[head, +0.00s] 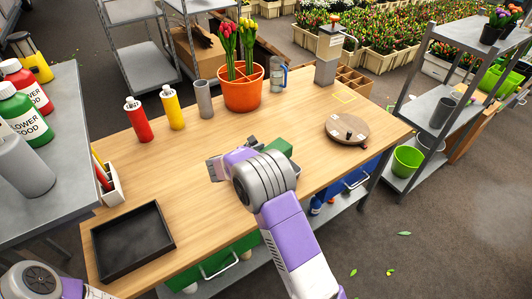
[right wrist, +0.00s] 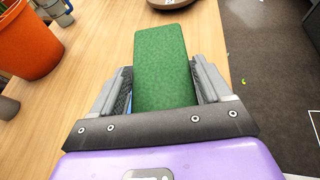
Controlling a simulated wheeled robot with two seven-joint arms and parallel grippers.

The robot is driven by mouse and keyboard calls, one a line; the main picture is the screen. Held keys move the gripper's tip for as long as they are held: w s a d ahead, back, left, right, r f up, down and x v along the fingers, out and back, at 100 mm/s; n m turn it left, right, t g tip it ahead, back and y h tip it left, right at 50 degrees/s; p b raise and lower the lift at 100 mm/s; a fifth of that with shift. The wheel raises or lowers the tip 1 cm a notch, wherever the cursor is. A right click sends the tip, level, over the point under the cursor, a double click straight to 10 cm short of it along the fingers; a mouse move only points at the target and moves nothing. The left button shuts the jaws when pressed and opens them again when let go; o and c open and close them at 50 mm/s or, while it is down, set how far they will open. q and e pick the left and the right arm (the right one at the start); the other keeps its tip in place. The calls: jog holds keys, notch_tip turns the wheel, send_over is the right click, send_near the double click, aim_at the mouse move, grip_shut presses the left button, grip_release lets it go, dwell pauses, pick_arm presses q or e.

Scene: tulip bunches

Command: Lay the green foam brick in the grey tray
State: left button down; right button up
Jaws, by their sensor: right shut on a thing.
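The green foam brick (right wrist: 163,65) is between the two fingers of my right gripper (right wrist: 160,88), which is shut on it. In the head view, part of the brick (head: 279,147) shows behind my right wrist, over the right-middle of the table. My right gripper (head: 235,158) hides the rest of it. I cannot tell how far the brick is above the wood. The dark grey tray (head: 168,219) lies empty at the table's front left corner, left of my right gripper. Part of my left arm shows at the lower left, but its gripper fingers are out of view.
An orange pot of tulips (head: 242,94), a red bottle (head: 138,120), a yellow bottle (head: 172,108) and a grey cylinder (head: 204,98) stand at the back. A round turntable (head: 361,127) is at right. A white pen holder (head: 112,186) stands behind the tray. Wood between gripper and tray is clear.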

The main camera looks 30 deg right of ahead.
jog(key=shift+s+a+m+g, duration=0.2)
jog(key=shift+s+m+g, duration=0.05)
jog(key=shift+m+g, duration=0.4)
jog(key=shift+a+b, duration=0.15)
jog(key=shift+b, duration=0.3)
notch_tip(320, 180, down, 9)
jog(key=b, duration=0.9)
jog(key=shift+f+b, duration=0.15)
jog(key=shift+b, duration=0.15)
jog(key=o, duration=1)
jog(key=shift+c, duration=0.2)
jog(key=p+v, duration=0.1)
jog(key=v, duration=0.5)
jog(key=shift+a, duration=0.1)
jog(key=shift+s+a+r+p, duration=0.2)
jog(key=shift+a+r+p, duration=0.1)
jog(key=shift+a, duration=0.35)
